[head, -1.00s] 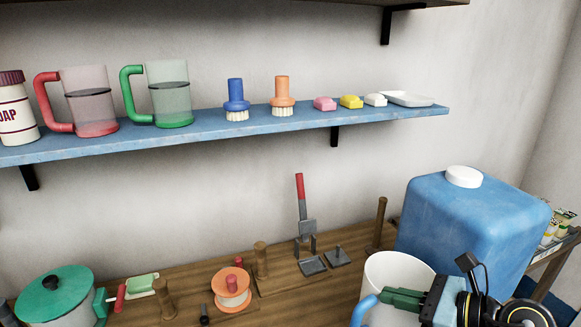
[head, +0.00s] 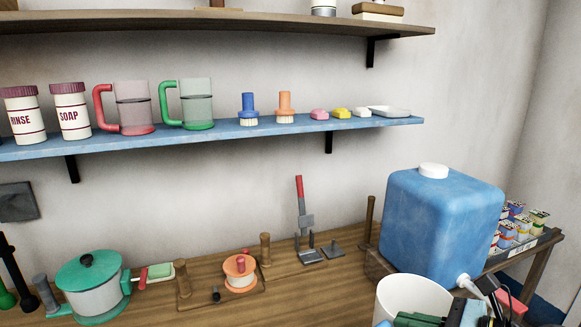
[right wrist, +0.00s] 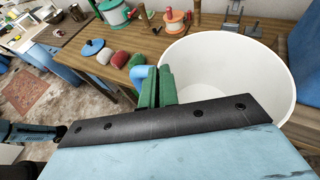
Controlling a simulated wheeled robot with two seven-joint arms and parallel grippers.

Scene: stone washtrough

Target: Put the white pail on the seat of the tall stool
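The white pail (head: 412,296) is upright at the lower right of the head view, in front of the blue jug. Its open mouth and empty-looking inside fill the right of the right wrist view (right wrist: 235,65). The pail's blue handle (right wrist: 146,76) shows beside its wall. My right gripper (head: 420,320) has green fingers, also seen in the right wrist view (right wrist: 157,90). They appear shut on the handle, though the contact is partly hidden. I cannot make out the tall stool or my left gripper.
A blue jug (head: 440,225) with a white cap stands behind the pail. The wooden counter (head: 330,285) holds a green-lidded pot (head: 98,290), an orange spool (head: 240,272) and posts. A blue shelf (head: 220,133) with mugs and brushes runs along the wall. Small cups (head: 515,232) stand at right.

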